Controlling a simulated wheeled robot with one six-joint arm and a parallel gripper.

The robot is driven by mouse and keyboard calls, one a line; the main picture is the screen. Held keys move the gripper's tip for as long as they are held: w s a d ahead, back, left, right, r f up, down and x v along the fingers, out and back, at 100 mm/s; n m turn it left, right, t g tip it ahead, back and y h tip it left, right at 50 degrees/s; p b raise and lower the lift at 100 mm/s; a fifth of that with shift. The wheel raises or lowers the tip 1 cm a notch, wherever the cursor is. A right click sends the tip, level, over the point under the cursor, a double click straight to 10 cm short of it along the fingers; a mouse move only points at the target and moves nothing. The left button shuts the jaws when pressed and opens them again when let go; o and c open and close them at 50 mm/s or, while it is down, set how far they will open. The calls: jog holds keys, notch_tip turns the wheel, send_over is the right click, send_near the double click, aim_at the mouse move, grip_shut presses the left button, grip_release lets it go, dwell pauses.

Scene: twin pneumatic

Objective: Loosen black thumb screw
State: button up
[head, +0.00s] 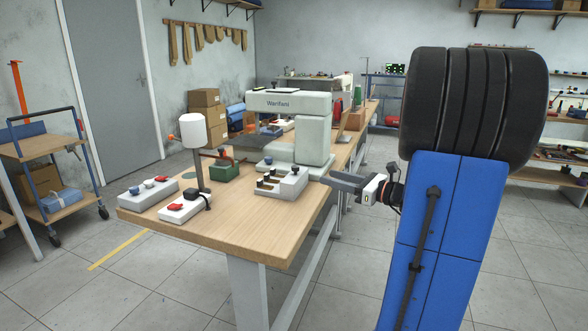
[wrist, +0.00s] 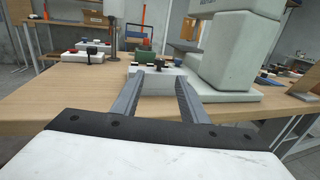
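A pale stepped block (head: 284,187) with several small dark knobs (head: 268,178) stands on the wooden table near its right edge. The block (wrist: 160,84) and a dark knob (wrist: 158,66) also show in the wrist view, straight ahead beyond the fingers. A white box (head: 180,212) with a red button has a black knob-like part (head: 207,196) at its right end. I cannot tell which dark part is the black thumb screw. My gripper (head: 338,180) is right of the stepped block, apparently short of it. In the wrist view its fingers (wrist: 159,78) are apart, with nothing held.
A large pale machine (head: 313,140) with an overhanging arm stands behind the block. A white cylinder on a post (head: 193,130), a green box (head: 224,171) and a grey button box (head: 147,193) share the table (head: 255,236). The table's front is clear.

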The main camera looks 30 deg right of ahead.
aim_at(295, 166)
jog(key=x, duration=1.4)
jog(key=shift+w, duration=0.35)
jog(key=shift+a, duration=0.1)
grip_shut()
